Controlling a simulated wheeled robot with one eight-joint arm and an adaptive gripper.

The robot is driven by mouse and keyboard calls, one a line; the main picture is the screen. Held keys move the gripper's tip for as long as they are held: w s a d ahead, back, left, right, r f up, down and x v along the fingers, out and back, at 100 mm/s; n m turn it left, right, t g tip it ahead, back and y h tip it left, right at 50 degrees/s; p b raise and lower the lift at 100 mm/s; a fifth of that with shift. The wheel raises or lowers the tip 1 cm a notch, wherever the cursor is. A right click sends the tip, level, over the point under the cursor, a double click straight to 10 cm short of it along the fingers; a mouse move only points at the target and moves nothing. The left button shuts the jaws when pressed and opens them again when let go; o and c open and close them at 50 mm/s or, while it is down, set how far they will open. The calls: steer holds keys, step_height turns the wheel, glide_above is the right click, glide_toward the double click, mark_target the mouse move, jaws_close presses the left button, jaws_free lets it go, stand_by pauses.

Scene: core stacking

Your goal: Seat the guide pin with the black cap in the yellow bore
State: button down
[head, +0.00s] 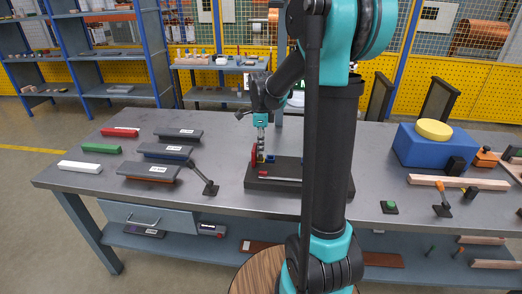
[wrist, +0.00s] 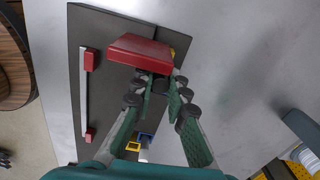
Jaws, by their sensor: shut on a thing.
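My gripper (head: 261,148) points down over a dark fixture (head: 262,185) on the workbench. Its two green-and-black fingers also show in the wrist view (wrist: 161,82), close together around something small and dark. This looks like the black cap of the guide pin; the pin itself is hidden. A red block (wrist: 140,52) stands right beyond the fingertips, and its red face also shows left of them in the head view (head: 254,153). Small yellow parts show behind the red block (wrist: 173,53) and near the finger bases (wrist: 133,146). I cannot make out the yellow bore.
A pale bar with red ends (wrist: 84,95) lies along the fixture. Labelled dark stacks (head: 165,151) and red, green and white bars (head: 80,167) lie at the left. A blue block with a yellow disc (head: 433,148) stands at the right. The bench left of the fixture holds an angled black stand (head: 208,185).

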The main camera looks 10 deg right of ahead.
steer(key=shift+f, duration=0.85)
steer(key=shift+f, duration=0.15)
steer(key=c, duration=1.5)
jaws_free()
step_height(320, 180, up, 12)
steer(key=shift+r, duration=0.15)
steer(key=shift+s, duration=0.1)
